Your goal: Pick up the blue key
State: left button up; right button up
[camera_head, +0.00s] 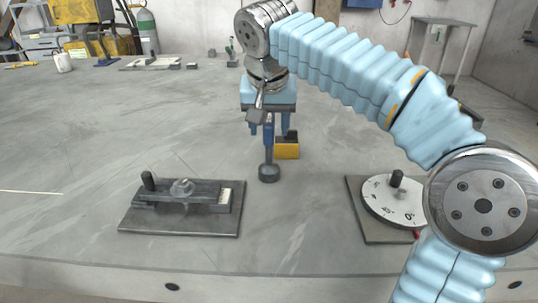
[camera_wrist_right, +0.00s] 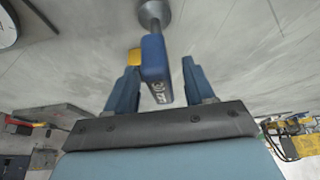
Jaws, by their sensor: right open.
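The blue key (camera_head: 268,134) stands upright in the middle of the table, its stem running down to a round grey base (camera_head: 269,173). In the right wrist view the key (camera_wrist_right: 154,68) shows white marks on its end, and its base (camera_wrist_right: 154,11) is at the top. My right gripper (camera_head: 269,127) is above the key and pointing down. Its open fingers (camera_wrist_right: 161,74) are on either side of the key's blue head, with a visible gap on the right side. Whether the left finger touches it I cannot tell. My left gripper is not in view.
A yellow and black block (camera_head: 287,149) sits close behind the key. A metal fixture on a plate (camera_head: 182,221) lies front left. A white dial (camera_head: 383,204) on a plate is front right, partly behind my arm. The left middle of the table (camera_head: 90,130) is clear.

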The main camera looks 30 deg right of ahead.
jog(key=shift+f, duration=0.1)
jog(key=shift+c, duration=0.3)
grip_shut()
